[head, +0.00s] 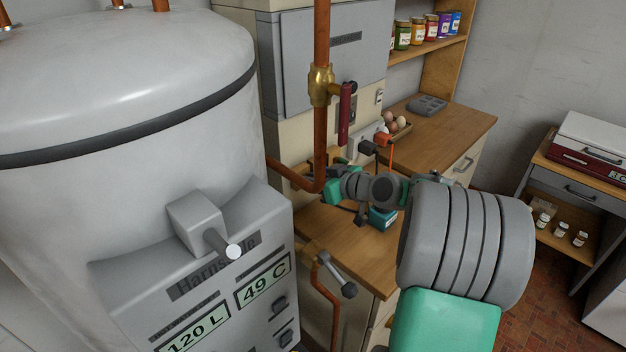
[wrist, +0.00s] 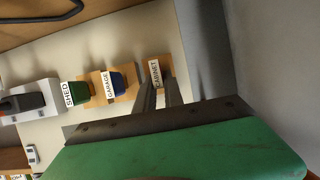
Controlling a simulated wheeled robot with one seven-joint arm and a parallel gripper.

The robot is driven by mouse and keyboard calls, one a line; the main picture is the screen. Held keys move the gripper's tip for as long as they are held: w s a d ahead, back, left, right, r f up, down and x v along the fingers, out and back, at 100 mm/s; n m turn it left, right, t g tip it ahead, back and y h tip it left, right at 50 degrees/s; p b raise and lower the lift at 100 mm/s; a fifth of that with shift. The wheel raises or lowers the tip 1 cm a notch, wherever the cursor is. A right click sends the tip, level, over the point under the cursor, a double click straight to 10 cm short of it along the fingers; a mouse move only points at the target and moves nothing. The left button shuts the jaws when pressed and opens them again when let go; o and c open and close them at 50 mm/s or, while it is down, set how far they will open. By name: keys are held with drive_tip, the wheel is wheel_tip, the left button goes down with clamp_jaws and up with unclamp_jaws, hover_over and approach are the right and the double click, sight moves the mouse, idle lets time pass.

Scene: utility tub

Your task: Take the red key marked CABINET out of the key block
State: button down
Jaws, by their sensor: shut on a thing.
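The wooden key block (wrist: 121,83) is on the pale panel in the wrist view, with a white CABINET label (wrist: 155,73) at its right end. My gripper (wrist: 160,86) has its two dark fingers closed at the CABINET place. The fingers are shut on the red key there, but they hide its red head, so I cannot tell how deep it sits in the block. A blue key marked GARAGE (wrist: 117,83) and a green key marked SHED (wrist: 79,93) stand to the left. In the head view my wrist and the copper pipe largely hide the block.
A vertical copper pipe (head: 322,130) with a brass valve rises close in front of my gripper. The large grey boiler (head: 120,90) fills the left. A grey wall closes the wrist view's right side.

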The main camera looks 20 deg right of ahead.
drive_tip(key=shift+s, duration=0.15)
drive_tip(key=shift+s+d+b, duration=0.25)
drive_tip(key=shift+s+d, duration=0.1)
drive_tip(key=shift+s, duration=0.4)
drive_tip(key=shift+s+d+b, duration=0.2)
drive_tip(key=shift+s+d, duration=0.1)
drive_tip(key=shift+s, duration=0.45)
drive_tip(key=shift+s+d+b, duration=0.25)
drive_tip(key=shift+s+d, duration=0.1)
drive_tip(key=shift+s, duration=0.4)
